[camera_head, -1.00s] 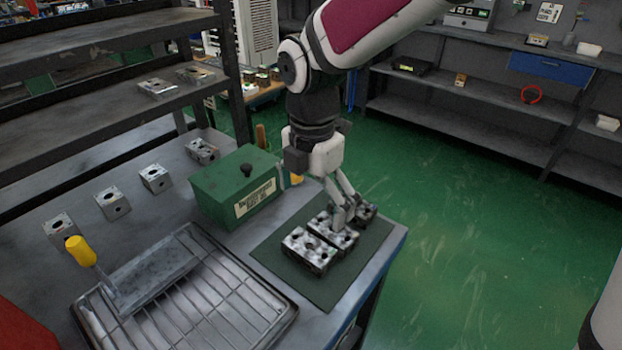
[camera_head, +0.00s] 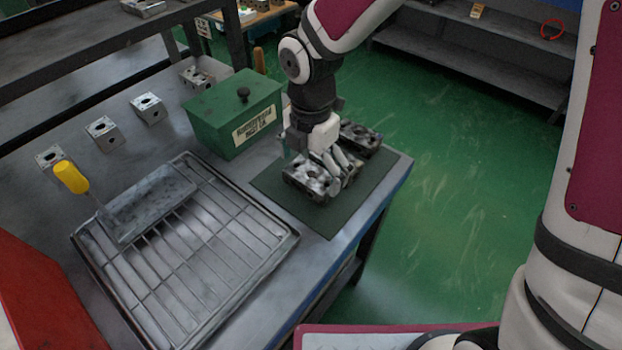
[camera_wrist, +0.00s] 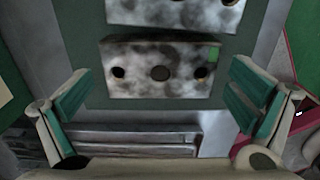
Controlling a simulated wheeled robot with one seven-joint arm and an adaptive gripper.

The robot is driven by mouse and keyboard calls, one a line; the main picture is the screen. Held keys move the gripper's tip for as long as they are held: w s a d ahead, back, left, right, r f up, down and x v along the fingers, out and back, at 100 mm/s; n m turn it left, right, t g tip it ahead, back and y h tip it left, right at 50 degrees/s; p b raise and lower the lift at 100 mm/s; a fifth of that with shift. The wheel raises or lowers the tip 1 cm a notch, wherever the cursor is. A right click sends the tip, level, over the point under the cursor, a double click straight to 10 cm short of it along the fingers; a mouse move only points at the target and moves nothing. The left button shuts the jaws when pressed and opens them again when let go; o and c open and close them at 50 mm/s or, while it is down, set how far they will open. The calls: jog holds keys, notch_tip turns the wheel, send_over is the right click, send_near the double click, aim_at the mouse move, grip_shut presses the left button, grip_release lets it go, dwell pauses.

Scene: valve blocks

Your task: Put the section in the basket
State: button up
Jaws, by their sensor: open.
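Several metal valve sections with round holes lie on a dark green mat (camera_head: 330,222) at the table's right corner. The nearest section (camera_head: 306,181) is below my gripper (camera_head: 336,168), which partly hides the section behind it; another section (camera_head: 362,138) lies at the back of the mat. In the wrist view, a section with a green mark (camera_wrist: 160,85) lies ahead between the open fingers of my gripper (camera_wrist: 158,78), with visible room on both sides. A second section (camera_wrist: 175,14) shows beyond it. The wire basket (camera_head: 220,222) is left of the mat.
A grey plate (camera_head: 150,205) and a yellow-handled tool (camera_head: 72,178) are at the basket's left part. A green lidded box (camera_head: 232,115) stands behind the basket. Several metal blocks (camera_head: 104,133) line the table's back left. A red object (camera_head: 40,300) is at lower left.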

aim_at(315, 173)
notch_tip(315, 173, down, 2)
jog(key=shift+f, duration=0.1)
jog(key=c, duration=1.5)
notch_tip(315, 173, up, 10)
jog(key=shift+r+p, duration=0.1)
jog(key=shift+p, duration=0.95)
jog(key=shift+c, duration=0.2)
jog(key=shift+w+d+m, duration=0.2)
jog(key=shift+d+m, duration=0.25)
jog(key=shift+m, duration=0.25)
jog(key=d+m+p, duration=0.1)
jog(key=d+m, duration=0.1)
jog(key=m, duration=0.2)
jog(key=w+d+f+m+p, duration=0.1)
jog(key=d+m+p, duration=0.1)
jog(key=d+m, duration=0.1)
jog(key=w+d+m+p, duration=0.1)
jog(key=d+m, duration=0.1)
jog(key=m, duration=0.2)
jog(key=shift+d+f+m, duration=0.25)
jog(key=shift+d+m, duration=0.05)
jog(key=shift+m, duration=0.1)
jog(key=d+f+m+p, duration=0.2)
jog(key=d+m+p, duration=0.2)
jog(key=d+m, duration=0.7)
jog(key=shift+d+m, duration=0.25)
jog(key=shift+m, duration=1.85)
